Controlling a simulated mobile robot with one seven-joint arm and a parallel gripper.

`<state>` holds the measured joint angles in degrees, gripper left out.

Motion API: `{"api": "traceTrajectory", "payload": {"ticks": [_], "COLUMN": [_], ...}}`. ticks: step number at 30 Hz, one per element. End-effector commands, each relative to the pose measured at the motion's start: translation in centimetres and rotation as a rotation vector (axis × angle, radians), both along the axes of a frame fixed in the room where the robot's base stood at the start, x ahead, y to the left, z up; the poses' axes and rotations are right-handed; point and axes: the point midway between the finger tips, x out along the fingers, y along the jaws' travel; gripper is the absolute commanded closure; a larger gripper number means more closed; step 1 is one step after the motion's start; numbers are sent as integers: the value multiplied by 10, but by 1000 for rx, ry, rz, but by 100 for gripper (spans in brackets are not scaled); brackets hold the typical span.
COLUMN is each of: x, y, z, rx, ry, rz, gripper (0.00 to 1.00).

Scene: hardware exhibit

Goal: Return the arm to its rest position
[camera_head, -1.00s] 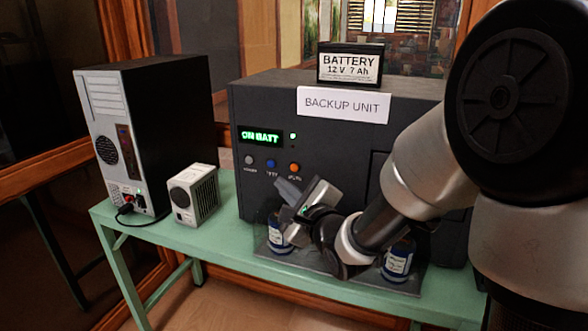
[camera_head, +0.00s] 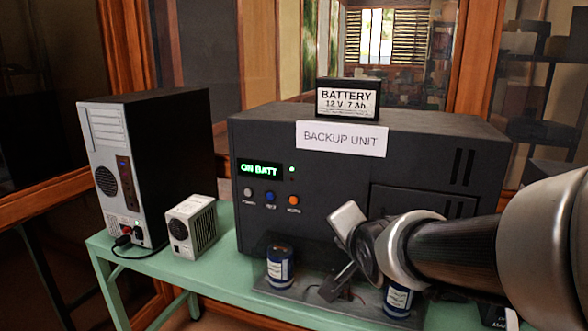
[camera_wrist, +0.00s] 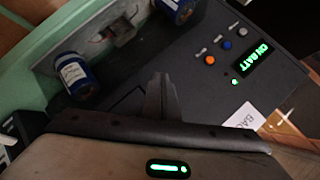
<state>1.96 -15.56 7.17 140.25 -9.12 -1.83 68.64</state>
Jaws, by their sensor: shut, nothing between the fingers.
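My gripper (camera_head: 330,291) is shut and empty in the head view, in front of the backup unit and above the plate at its foot. Its closed fingers also show in the wrist view (camera_wrist: 160,88). My arm reaches in from the right and covers the unit's lower right front. The dark backup unit (camera_head: 420,145) shows "ON BATT" in green on its display (camera_head: 260,169), with a green light beside it. Grey, blue and orange buttons (camera_head: 270,197) sit below. The display and buttons also show in the wrist view, apart from the fingers.
Two blue cylinders (camera_head: 280,268) (camera_head: 398,299) stand on a dark plate (camera_head: 310,293) on the green table (camera_head: 222,272). A battery box (camera_head: 348,99) sits on the unit. A computer tower (camera_head: 165,150) and small vented box (camera_head: 192,226) stand at left.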

Motion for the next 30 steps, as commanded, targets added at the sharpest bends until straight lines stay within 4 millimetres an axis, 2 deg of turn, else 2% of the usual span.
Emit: {"api": "traceTrajectory", "payload": {"ticks": [1, 3, 6, 15, 16, 23, 30], "x": [-22, -53, -97, -211, -207, -205, -205], "y": [-11, -25, -36, -42, -42, -42, -42], "z": [6, 4, 1, -6, 16, 80, 170], "rx": [-117, -271, -435, -703, -700, -698, -698], "ry": [42, 124, 231, 431, 433, 434, 434], "rz": [40, 120, 250, 694, 685, 681, 679], "gripper": [100, 100, 100, 100, 100, 100, 100]}}
